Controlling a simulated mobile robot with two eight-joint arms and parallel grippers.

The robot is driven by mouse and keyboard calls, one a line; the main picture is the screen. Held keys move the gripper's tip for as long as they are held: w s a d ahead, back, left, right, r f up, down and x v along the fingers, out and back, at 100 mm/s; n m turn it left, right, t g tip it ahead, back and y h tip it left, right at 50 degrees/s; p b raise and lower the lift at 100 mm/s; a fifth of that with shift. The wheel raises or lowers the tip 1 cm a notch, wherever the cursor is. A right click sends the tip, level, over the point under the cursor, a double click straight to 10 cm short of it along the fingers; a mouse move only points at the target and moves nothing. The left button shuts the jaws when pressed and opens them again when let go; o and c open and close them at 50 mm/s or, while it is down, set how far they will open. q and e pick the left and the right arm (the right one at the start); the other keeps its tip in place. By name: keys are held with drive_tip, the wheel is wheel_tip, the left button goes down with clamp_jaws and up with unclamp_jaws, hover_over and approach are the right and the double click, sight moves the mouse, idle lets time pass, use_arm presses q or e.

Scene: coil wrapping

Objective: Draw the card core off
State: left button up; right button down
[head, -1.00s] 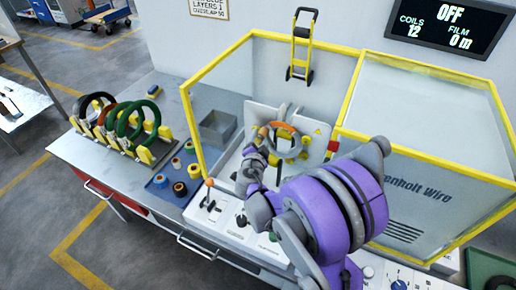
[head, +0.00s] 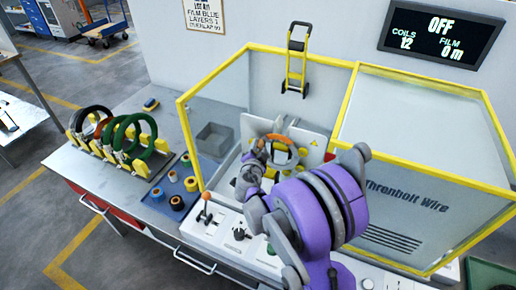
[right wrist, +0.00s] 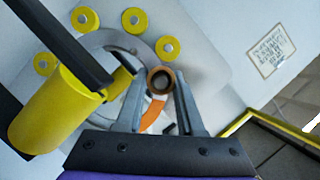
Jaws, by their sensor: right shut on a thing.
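The card core, a small brown ring with a dark hole (right wrist: 161,80), sits between the fingertips of my right gripper (right wrist: 158,92) in the right wrist view. The gripper is shut on it. In the head view my right gripper (head: 258,152) reaches in front of the wrapping machine's pale plate (head: 312,138), at the left of the orange coil (head: 283,158). The core looks small and partly covered there. I cannot tell whether it still touches a spindle. The orange coil also shows behind the fingers in the right wrist view (right wrist: 152,114). My left gripper is out of view.
Yellow rollers (right wrist: 134,20) and a large yellow cylinder (right wrist: 45,112) stand close to the gripper. A yellow-framed guard (head: 188,125) surrounds the machine. A blue mat (head: 158,194) with several rolls lies left, near a rack of coils (head: 112,152). The display reads OFF (head: 440,27).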

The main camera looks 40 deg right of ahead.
drive_tip(key=c, duration=1)
unclamp_jaws()
drive_tip(key=shift+c, duration=0.2)
clamp_jaws()
drive_tip(key=shift+a, duration=0.1)
drive_tip(key=s+a, duration=0.3)
drive_tip(key=a, duration=0.3)
drive_tip(key=shift+s, duration=0.15)
drive_tip(key=shift+a, duration=0.1)
